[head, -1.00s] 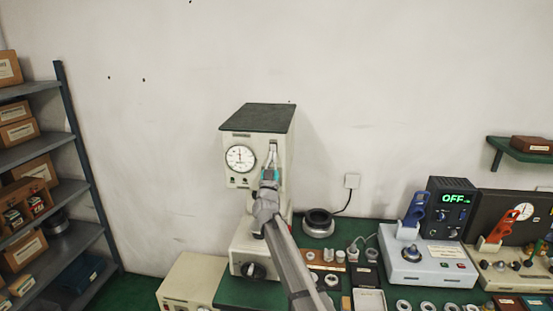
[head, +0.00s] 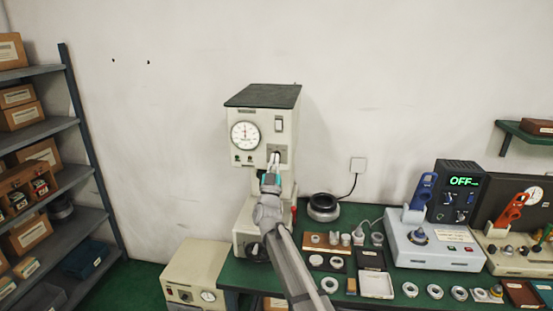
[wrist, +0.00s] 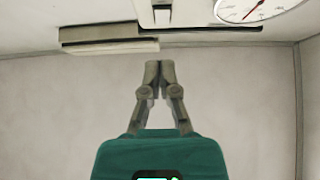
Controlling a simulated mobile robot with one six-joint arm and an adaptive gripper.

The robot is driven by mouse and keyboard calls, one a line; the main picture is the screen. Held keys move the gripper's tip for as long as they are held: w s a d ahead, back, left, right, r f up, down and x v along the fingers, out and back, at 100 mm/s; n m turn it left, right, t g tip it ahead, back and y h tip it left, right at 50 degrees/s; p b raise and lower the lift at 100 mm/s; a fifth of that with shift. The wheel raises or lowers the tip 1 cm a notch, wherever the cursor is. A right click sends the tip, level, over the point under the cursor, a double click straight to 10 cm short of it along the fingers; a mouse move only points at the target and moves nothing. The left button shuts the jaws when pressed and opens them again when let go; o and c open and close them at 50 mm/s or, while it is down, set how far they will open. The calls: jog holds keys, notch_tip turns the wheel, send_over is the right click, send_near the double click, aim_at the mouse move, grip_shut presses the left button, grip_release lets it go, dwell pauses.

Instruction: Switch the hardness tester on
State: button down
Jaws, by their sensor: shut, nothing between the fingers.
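The hardness tester (head: 240,107) is a tall cream machine with a dark green top, standing against the wall at the back of the bench. Its face carries a round white dial (head: 245,135) and, to the right, a pale rocker switch (head: 279,124) in a dark frame. My gripper (head: 274,157) is below the switch, in front of the lower part of the face, with its fingers together and empty. In the wrist view the closed fingertips (wrist: 159,66) are apart from the switch (wrist: 162,14), and the dial (wrist: 262,10) is partly cut off. I cannot tell the switch's position.
The green bench (head: 345,215) holds several rings and small trays to the right of my arm. A grey-white tester with a blue lever (head: 422,190) and a display reading OFF (head: 464,181) stand further right. A shelf rack (head: 75,150) is at left. The wall above is clear.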

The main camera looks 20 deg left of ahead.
jog(key=shift+f+b+v, duration=0.2)
jog(key=shift+b+v, duration=0.55)
jog(key=shift+v, duration=0.55)
jog(key=shift+w, duration=0.15)
dwell(0.8)
